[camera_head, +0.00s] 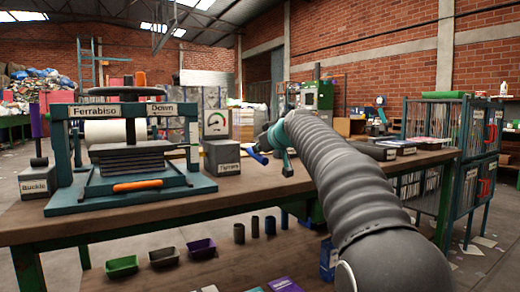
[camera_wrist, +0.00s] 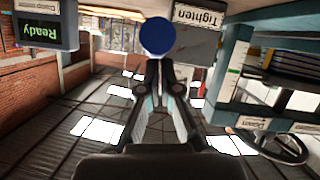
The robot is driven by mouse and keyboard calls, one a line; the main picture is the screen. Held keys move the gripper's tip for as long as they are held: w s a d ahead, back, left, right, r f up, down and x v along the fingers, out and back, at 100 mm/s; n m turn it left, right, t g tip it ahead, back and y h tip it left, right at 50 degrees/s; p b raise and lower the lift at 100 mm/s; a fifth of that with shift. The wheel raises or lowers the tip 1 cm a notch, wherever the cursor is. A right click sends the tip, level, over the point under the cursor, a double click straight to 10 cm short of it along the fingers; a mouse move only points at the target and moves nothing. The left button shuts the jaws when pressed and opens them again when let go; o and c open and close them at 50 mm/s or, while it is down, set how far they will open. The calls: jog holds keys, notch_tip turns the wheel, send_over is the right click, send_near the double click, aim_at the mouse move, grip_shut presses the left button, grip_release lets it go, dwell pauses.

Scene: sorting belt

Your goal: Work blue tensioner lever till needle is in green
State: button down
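The gauge (camera_head: 215,123) has a white dial and stands above a grey box (camera_head: 222,158) labelled Tighten. Its needle and coloured zones are too small to read. The blue tensioner lever (camera_head: 257,155) shows to the right of the box, close to my gripper (camera_head: 281,141). In the upside-down wrist view the lever's round blue knob (camera_wrist: 156,36) sits just past the tips of my gripper (camera_wrist: 161,62), near the Tighten label (camera_wrist: 199,16). The fingers are drawn together with tips almost meeting. The lever's shaft is hidden, and I cannot tell whether the tips touch the knob.
The Ferrabiso press (camera_head: 130,150) stands on the workbench (camera_head: 240,196) left of the gauge. A Buckle box (camera_head: 38,180) is at the far left. Small coloured bins (camera_head: 122,265) are below. Wire cages (camera_head: 455,150) stand at the right.

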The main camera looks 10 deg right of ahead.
jog(key=v, duration=1.2)
jog(key=s+d+f+m+g+h, duration=0.1)
jog(key=s+f+m+g, duration=0.2)
jog(key=f, duration=0.6)
jog(key=s+f+m+g+h, duration=0.1)
jog(key=s+f+m+g, duration=0.15)
jog(key=s+f, duration=0.4)
jog(key=s+f+g+h+p, duration=0.1)
jog(key=s+f+p, duration=0.3)
jog(key=s, duration=1)
jog(key=s+f+g+h+p, duration=0.1)
jog(key=s+f+p, duration=0.4)
jog(key=s, duration=1)
jog(key=shift+d+f+m+h, duration=0.15)
jog(key=shift+f+m+h, duration=0.3)
jog(key=shift+f, duration=0.8)
